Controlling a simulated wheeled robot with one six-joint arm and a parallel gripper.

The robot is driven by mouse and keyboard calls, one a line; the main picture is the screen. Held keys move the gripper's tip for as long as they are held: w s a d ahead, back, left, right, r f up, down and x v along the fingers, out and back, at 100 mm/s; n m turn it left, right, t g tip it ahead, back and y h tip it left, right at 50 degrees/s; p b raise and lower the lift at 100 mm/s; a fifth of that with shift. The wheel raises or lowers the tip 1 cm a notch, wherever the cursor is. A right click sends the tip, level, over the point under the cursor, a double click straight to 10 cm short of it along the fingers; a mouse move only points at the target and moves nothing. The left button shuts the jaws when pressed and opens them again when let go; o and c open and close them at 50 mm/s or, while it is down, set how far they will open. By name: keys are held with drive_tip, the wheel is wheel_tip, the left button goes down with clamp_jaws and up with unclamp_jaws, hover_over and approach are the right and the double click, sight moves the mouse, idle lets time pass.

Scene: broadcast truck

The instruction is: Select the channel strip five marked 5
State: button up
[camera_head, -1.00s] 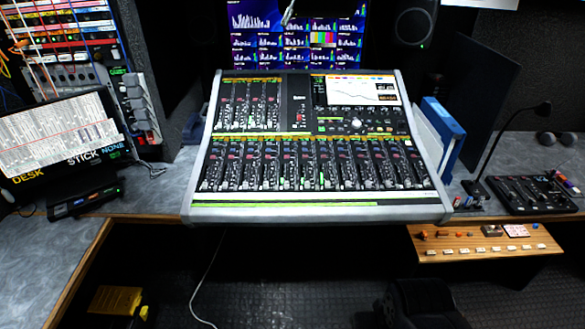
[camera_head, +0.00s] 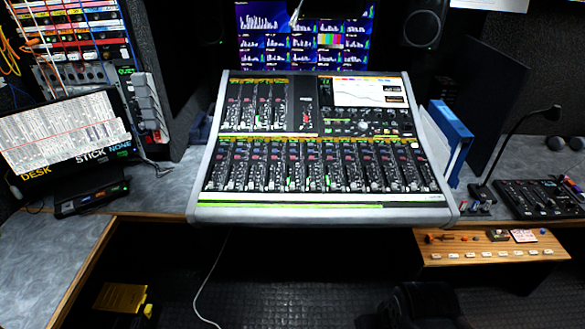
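The mixing console (camera_head: 320,214) stands on the desk in the middle of the head view, tilted toward me. Its lower bank of channel strips (camera_head: 318,166) runs across the full width, with dark faders and small lit marks. A shorter upper bank of strips (camera_head: 257,106) sits at the console's upper left. The strip numbers are too small to read, so I cannot tell which strip is marked 5. My gripper is not in view.
A console screen (camera_head: 368,92) is at its upper right. A tilted display (camera_head: 65,135) and patch rack (camera_head: 75,50) stand left. A wooden button panel (camera_head: 490,246) sits lower right. Floor space shows in front.

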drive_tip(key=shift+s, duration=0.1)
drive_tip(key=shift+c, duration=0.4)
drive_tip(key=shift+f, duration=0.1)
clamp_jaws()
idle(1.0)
